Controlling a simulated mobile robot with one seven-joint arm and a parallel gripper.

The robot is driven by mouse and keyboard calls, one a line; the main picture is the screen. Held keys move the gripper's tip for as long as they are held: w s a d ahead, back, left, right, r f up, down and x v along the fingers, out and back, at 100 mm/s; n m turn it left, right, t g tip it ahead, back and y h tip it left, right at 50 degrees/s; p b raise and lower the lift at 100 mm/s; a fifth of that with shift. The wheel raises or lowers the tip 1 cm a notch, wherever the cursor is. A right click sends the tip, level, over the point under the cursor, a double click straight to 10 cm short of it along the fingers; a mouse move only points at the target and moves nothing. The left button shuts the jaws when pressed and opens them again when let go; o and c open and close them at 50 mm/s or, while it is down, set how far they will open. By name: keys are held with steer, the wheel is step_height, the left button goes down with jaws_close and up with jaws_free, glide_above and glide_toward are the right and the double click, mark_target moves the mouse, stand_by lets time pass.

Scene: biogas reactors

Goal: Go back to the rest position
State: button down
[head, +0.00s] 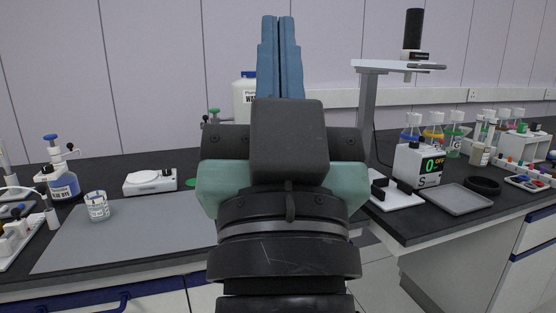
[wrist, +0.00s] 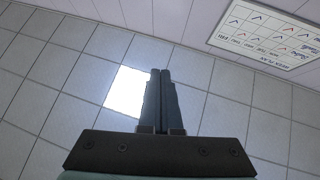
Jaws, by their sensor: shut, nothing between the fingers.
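My gripper (head: 279,60) stands upright in the middle of the head view, with its two blue fingers pointing up and close together. It is shut and holds nothing. It rises above the bench and stands in front of the back wall. In the wrist view my gripper (wrist: 161,75) shows its dark fingers side by side, against a tiled ceiling with a bright light panel (wrist: 128,91). My arm hides the middle of the bench and part of a white container (head: 243,95) behind it.
A grey mat (head: 130,238) with a glass beaker (head: 97,206) lies on the left bench. A blue dye bottle (head: 63,182) and a small white device (head: 150,182) stand near it. A wall chart (wrist: 265,32) hangs at upper right.

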steer(key=s+r+t+p, duration=0.1)
steer(key=s+r+p, duration=0.2)
steer(key=r+p, duration=2.2)
step_height(320, 180, up, 2)
steer(key=shift+r, duration=0.15)
steer(key=shift+s, duration=0.1)
